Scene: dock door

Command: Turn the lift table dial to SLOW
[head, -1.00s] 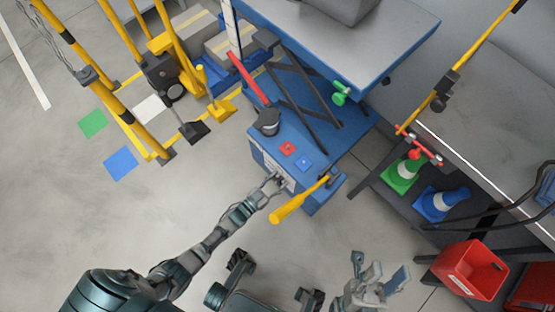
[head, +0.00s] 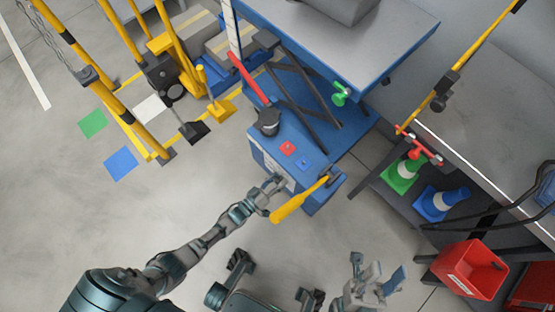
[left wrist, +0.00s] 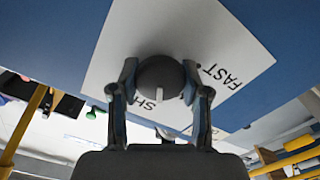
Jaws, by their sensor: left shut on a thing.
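The blue lift table (head: 330,140) stands at the centre of the head view, with a white label plate on the near end of its base. In the left wrist view the label plate (left wrist: 115,55) carries the word FAST at the right; other lettering at the lower left is partly hidden. The round dark dial (left wrist: 160,75) sits on the plate and has a pale pointer mark. My left gripper (head: 275,183) is shut on the dial, one finger on each side. My right gripper (head: 368,275) is open and empty at the bottom of the head view.
A yellow handle (head: 300,200) sticks out beside the dial.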

